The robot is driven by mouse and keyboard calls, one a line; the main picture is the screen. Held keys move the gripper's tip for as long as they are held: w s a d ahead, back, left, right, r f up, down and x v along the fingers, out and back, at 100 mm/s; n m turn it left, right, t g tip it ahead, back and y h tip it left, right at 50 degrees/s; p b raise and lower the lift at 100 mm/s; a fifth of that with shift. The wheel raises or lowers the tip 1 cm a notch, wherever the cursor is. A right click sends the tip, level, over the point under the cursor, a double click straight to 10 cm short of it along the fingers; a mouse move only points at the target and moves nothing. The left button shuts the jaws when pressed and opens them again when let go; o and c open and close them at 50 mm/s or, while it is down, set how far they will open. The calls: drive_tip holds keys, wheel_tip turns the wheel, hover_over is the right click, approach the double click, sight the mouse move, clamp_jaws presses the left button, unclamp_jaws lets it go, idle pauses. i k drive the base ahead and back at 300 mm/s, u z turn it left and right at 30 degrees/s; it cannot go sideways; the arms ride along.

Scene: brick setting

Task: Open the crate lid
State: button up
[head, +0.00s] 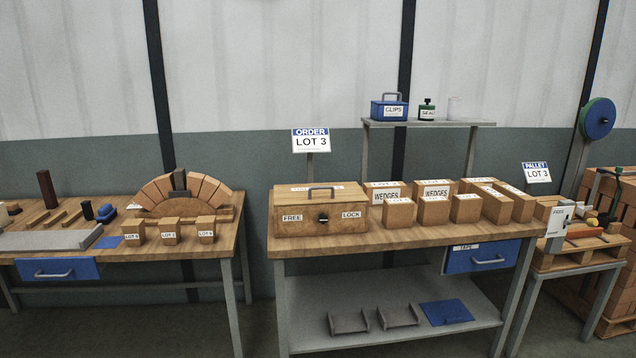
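A wooden crate (290,228) stands at the left end of the middle bench. Its lid (340,197) is down, with a dark grey bar handle (322,188) on top. The front carries a FREE label (292,218) on the left and a LOCK label (351,214) on the right. A black knob (323,218) sits between the two labels; I cannot tell for sure which one it points to. My gripper is not in view, and nothing touches the crate.
The bench top (400,237) is clear in front. A shelf (430,124) stands above the boxes.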

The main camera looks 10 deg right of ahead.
sight(293, 193)
drive_tip(key=i, duration=1)
